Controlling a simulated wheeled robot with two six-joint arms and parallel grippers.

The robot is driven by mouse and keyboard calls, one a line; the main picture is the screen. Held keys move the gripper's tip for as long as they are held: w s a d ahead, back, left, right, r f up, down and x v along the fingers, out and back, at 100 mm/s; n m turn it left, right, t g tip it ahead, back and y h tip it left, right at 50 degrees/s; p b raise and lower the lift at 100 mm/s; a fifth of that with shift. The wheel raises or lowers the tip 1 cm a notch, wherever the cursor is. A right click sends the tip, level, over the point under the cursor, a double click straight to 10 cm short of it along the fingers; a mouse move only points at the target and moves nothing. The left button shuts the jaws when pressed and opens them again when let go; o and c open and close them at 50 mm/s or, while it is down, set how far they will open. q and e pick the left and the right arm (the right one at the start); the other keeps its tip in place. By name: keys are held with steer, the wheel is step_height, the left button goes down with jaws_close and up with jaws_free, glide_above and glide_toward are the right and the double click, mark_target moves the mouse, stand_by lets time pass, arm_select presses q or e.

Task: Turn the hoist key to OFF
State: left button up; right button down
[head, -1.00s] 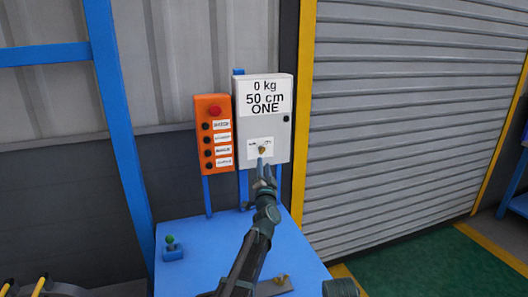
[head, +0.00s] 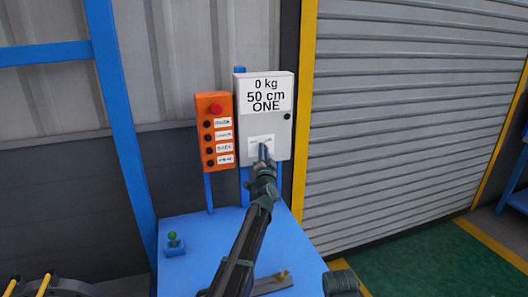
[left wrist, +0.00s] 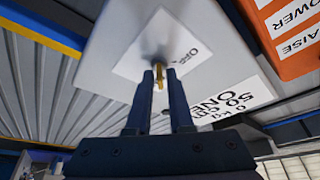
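The brass hoist key (left wrist: 160,74) sits in a white label plate (head: 254,140) on the front of the grey control box (head: 279,150). The label reads OFF on one side in the left wrist view; its other wording cannot be read. My left gripper (head: 263,150) is right in front of the key and hides most of it in the head view. In the left wrist view the left gripper's fingers (left wrist: 159,78) stand either side of the key, with a narrow gap around it.
An orange button panel (head: 215,150) with a red button stands just left of the box. A blue table (head: 200,228) below carries a green-topped joystick (head: 173,243) and a grey bar with a brass part (head: 272,284). A roller shutter (head: 400,120) is at right.

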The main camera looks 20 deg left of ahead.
arm_select(q)
jaws_close()
steer(key=shift+n, duration=0.4)
steer(key=shift+w+d+r+n+g+y, duration=0.1)
steer(key=shift+n+g+y, duration=1.25)
steer(key=shift+n, duration=2.65)
steer(key=shift+w+d+f+n+g+y, duration=0.1)
steer(key=shift+n+g+y, duration=0.7)
steer(key=shift+n+y, duration=2.15)
steer(key=shift+r+n+g+y, duration=0.1)
steer(key=shift+n+g+y, duration=0.75)
steer(key=shift+n, duration=4.2)
steer(key=shift+n+g+h, duration=0.3)
steer(key=shift+n+h, duration=0.05)
steer(key=shift+n, duration=0.05)
